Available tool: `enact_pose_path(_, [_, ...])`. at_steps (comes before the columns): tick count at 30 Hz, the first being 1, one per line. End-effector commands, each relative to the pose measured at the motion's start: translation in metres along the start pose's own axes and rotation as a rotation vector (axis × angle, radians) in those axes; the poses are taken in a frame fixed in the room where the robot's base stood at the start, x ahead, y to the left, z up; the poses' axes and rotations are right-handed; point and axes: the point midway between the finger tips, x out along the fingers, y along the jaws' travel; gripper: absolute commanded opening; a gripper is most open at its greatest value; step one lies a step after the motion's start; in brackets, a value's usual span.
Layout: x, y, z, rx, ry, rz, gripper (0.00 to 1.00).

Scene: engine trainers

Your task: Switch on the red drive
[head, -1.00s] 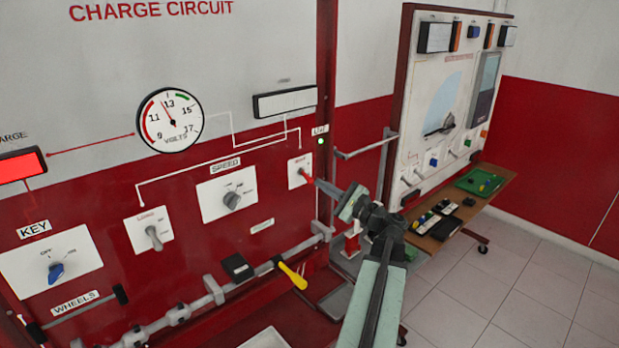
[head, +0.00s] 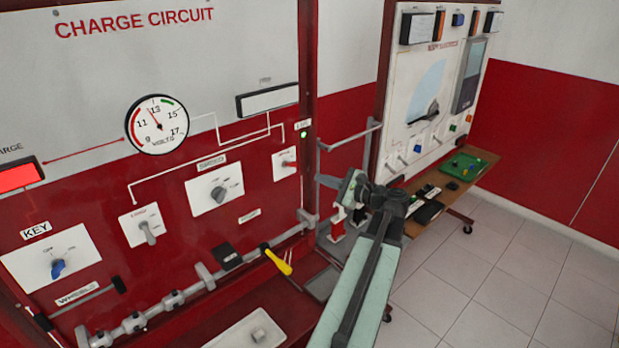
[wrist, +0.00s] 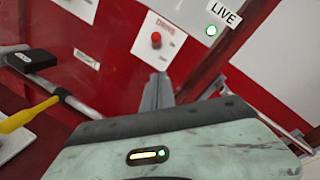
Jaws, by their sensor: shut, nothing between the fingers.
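The red drive switch (head: 288,163) sits on a small white plate on the red lower part of the charge circuit panel. In the wrist view its red knob (wrist: 156,40) stands just beyond my fingertips, under red lettering. I cannot tell its on or off position. My gripper (head: 322,180) is shut and empty, to the right of the switch and apart from it. In the wrist view the shut fingers (wrist: 158,88) point up toward the plate. The green lamp labelled LIVE (wrist: 211,30) is lit; it also shows in the head view (head: 304,134).
A grey load lever (head: 148,233), a speed knob (head: 219,194) and a blue key knob (head: 58,268) lie to the left. A yellow-handled lever (head: 278,262) juts out below. A second trainer (head: 405,110) stands behind at right. Floor at right is clear.

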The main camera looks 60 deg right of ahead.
Motion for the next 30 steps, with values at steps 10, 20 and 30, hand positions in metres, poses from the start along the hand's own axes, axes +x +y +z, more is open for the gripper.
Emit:
enact_pose_path(10, [-0.049, -0.008, 0.015, 0.0, -0.004, 0.005, 0.0])
enact_pose_path(20, [-0.051, -0.007, 0.015, -0.001, -0.006, 0.007, 0.0])
enact_pose_path(30, [-0.051, -0.007, 0.015, -0.001, -0.006, 0.007, 0.0])
